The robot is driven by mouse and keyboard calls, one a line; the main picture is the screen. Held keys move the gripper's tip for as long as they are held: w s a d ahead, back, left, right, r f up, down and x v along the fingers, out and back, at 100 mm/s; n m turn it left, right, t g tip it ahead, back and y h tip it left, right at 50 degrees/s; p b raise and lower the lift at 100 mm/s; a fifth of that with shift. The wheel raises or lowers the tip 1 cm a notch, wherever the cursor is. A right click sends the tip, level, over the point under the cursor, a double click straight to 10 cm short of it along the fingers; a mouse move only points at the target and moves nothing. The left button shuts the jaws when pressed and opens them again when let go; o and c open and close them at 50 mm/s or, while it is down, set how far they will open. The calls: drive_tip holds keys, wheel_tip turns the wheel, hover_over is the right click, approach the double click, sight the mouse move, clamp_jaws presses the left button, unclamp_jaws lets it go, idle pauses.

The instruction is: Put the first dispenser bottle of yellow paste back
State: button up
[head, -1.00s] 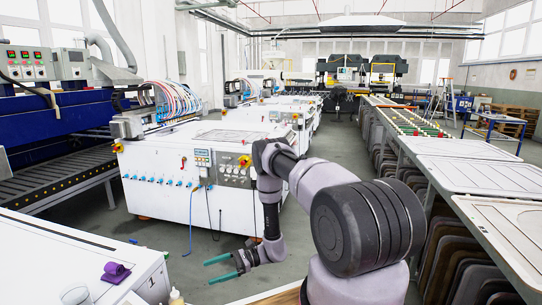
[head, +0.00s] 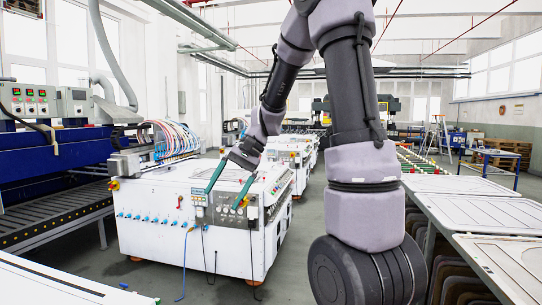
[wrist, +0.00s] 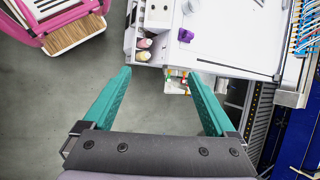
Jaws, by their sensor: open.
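My gripper (head: 224,198) is raised in the head view, its two green fingers spread and pointing down. In the wrist view my gripper (wrist: 160,74) is open, with nothing between the fingers. Two small bottles stand in a holder on the side of a white table: a pinkish one (wrist: 145,43) and a pale yellowish one (wrist: 142,56). They are ahead of the left fingertip and apart from it. I cannot tell for sure which bottle holds yellow paste. Several small items with coloured tops (wrist: 175,74) sit low at the table's edge, between the fingertips.
A purple object (wrist: 186,35) lies on the white table (wrist: 230,40). A pink cart (wrist: 75,30) stands at the left, with grey floor (wrist: 60,100) clear between. In the head view a white machine (head: 190,230) stands behind my gripper, and racks (head: 480,210) line the right.

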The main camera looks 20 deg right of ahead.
drive_tip(key=s+d+r+n+t+h, duration=0.1)
drive_tip(key=s+d+r+t+h, duration=0.1)
drive_tip(key=s+r, duration=0.4)
drive_tip(key=s+d+r+t+h, duration=0.3)
drive_tip(key=s+d+r+t, duration=0.2)
drive_tip(key=s, duration=0.3)
drive_tip(key=shift+s+r+n+t, duration=0.25)
drive_tip(key=shift+r+n+t, duration=0.15)
drive_tip(key=shift+t, duration=0.2)
